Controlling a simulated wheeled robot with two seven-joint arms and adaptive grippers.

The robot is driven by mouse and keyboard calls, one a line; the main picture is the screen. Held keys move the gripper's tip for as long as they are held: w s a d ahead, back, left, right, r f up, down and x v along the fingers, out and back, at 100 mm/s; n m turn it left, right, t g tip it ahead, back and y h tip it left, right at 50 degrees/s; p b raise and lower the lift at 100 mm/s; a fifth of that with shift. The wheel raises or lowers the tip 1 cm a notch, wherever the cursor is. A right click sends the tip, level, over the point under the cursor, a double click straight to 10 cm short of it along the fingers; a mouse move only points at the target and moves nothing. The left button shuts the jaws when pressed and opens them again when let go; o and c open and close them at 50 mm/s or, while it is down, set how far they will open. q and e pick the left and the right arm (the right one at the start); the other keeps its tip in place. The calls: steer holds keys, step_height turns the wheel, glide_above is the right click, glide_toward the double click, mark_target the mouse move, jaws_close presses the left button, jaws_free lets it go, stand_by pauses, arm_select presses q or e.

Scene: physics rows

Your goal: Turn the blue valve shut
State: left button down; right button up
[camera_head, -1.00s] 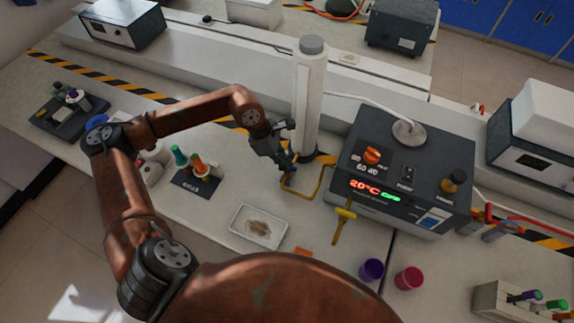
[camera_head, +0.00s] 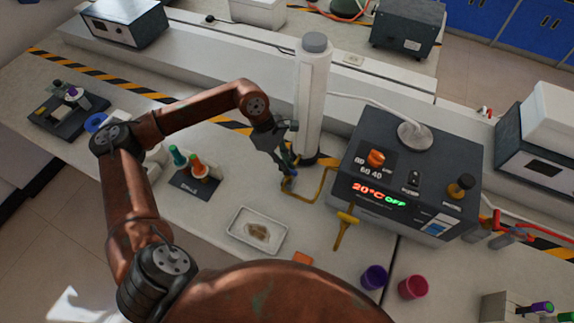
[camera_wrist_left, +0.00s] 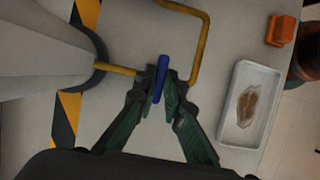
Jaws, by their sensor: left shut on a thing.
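The blue valve (camera_wrist_left: 159,79) shows in the left wrist view as a short blue handle on a yellow pipe (camera_wrist_left: 186,82), near the foot of the white column (camera_head: 312,98). My left gripper (camera_wrist_left: 158,98) is shut on the valve handle, with a finger on each side of it. In the head view, the left gripper (camera_head: 289,170) reaches down beside the column and largely hides the valve. In the wrist view the handle stands roughly across the pipe. My right gripper is not in view.
A white tray (camera_head: 234,241) with a brown stain lies in front of the pipe. A dark control box (camera_head: 347,165) reading 20°C OFF stands to the right. A yellow tap (camera_head: 345,224), a purple cup (camera_head: 373,277) and a red cup (camera_head: 412,287) are nearby.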

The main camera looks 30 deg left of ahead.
arm_select(q)
steer(key=c, duration=2)
jaws_free()
steer(key=shift+a+r, duration=0.1)
steer(key=shift+r, duration=0.05)
steer(key=v, duration=1.1)
steer(key=shift+a+r, duration=0.1)
steer(key=shift+r, duration=0.3)
